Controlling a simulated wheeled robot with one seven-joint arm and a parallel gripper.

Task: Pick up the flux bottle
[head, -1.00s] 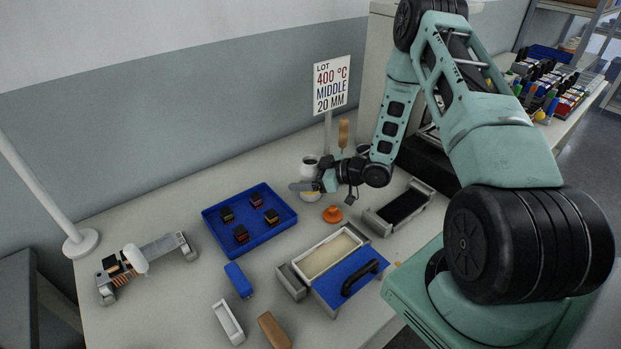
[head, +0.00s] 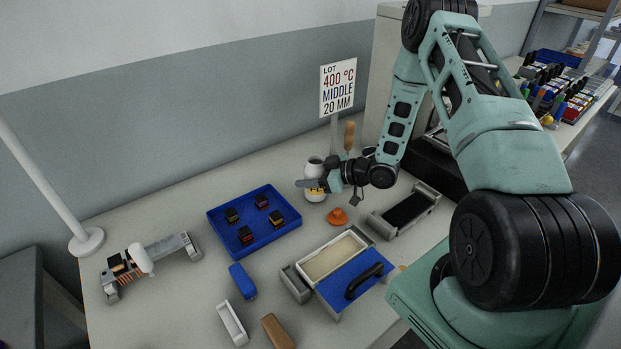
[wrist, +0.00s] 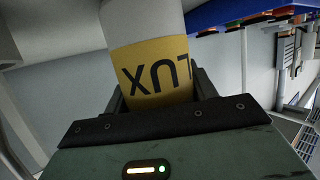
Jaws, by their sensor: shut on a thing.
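The flux bottle (head: 315,168) is white with a yellow label and stands upright, toward the back of the table. In the wrist view the bottle (wrist: 150,60) fills the space between the jaws, and its label shows the letters "LUX" upside down. My gripper (head: 318,184) is shut on the bottle at about label height and covers part of it in the head view. In the wrist view my gripper (wrist: 155,95) has a finger on each side of the bottle. Whether its base touches the table I cannot tell.
A blue tray (head: 284,237) with several dark connectors lies to the left. An orange object (head: 337,216) sits just in front of the bottle. A sign on a post (head: 338,87) and a wooden handle (head: 349,136) stand behind. A blue-lidded box (head: 338,296) is nearer.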

